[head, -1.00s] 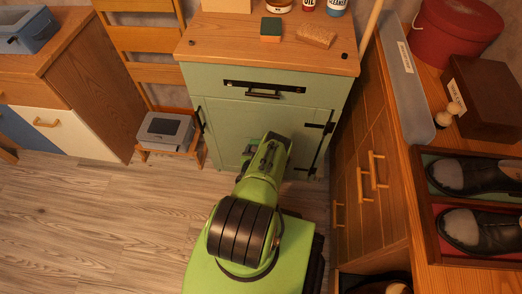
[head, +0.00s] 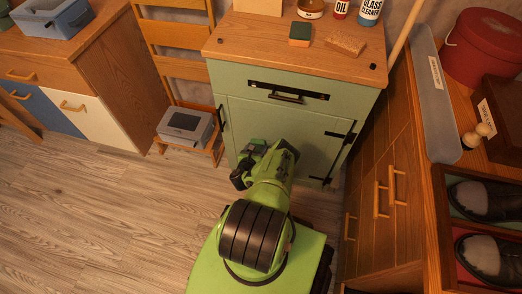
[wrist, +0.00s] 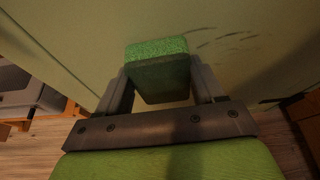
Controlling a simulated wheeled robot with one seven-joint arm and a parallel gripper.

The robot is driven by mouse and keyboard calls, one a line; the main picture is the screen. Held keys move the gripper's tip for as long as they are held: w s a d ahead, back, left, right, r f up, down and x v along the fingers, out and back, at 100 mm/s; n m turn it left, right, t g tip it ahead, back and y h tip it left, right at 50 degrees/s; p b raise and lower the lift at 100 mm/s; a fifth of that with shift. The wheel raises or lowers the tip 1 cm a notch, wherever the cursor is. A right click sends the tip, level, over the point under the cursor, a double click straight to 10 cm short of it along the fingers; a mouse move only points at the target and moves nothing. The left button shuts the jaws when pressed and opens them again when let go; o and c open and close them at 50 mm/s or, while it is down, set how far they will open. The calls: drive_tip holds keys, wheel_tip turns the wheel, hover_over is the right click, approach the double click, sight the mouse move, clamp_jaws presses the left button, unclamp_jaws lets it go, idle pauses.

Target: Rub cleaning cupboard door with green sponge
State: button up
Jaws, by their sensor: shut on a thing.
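The pale green cupboard door (head: 308,140) is the shut lower front of the small cabinet, with black hinges at right and a dark handle at left. My gripper (wrist: 160,85) is shut on a green sponge (wrist: 158,68), held between both fingers. In the head view my gripper (head: 250,155) is in front of the door's left part, largely hidden by my own arm. In the wrist view the sponge is close to the door surface (wrist: 240,70); I cannot tell whether it touches. Several dark smudges (wrist: 230,37) mark the door right of the sponge.
Another sponge (head: 300,33), green and orange, a tan sponge (head: 345,43) and bottles (head: 369,12) stand on the cabinet top. A wooden drawer unit (head: 385,190) closes in the right. A chair (head: 178,60) with a grey box (head: 185,125) is at left. Floor is clear at left.

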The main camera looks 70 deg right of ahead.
drive_tip(key=shift+w+d+r+p, duration=0.1)
drive_tip(key=shift+w+r+p, duration=0.05)
drive_tip(key=shift+r+p, duration=1.15)
drive_tip(key=shift+s+d+p, duration=0.65)
drive_tip(key=shift+s+d, duration=0.15)
drive_tip(key=shift+s, duration=5.25)
drive_tip(key=shift+w+a+f+b, duration=0.1)
drive_tip(key=shift+w+a+b, duration=0.2)
drive_tip(key=shift+w, duration=1.05)
drive_tip(key=shift+w+a+f+b, duration=0.1)
drive_tip(key=shift+w+a+b, duration=0.2)
drive_tip(key=shift+w, duration=1.1)
drive_tip(key=shift+w+a+f+b, duration=0.15)
drive_tip(key=shift+w+b, duration=0.25)
drive_tip(key=shift+w, duration=0.95)
drive_tip(key=shift+w+a+b, duration=0.1)
drive_tip(key=shift+w+b, duration=0.45)
drive_tip(key=shift+w, duration=0.6)
drive_tip(key=shift+w+r, duration=0.2)
drive_tip(key=shift+w, duration=0.6)
drive_tip(key=shift+a, duration=0.15)
drive_tip(key=a, duration=0.3)
drive_tip(key=s+a, duration=0.1)
drive_tip(key=a, duration=0.1)
drive_tip(key=shift+a+p, duration=0.35)
drive_tip(key=shift+p, duration=0.05)
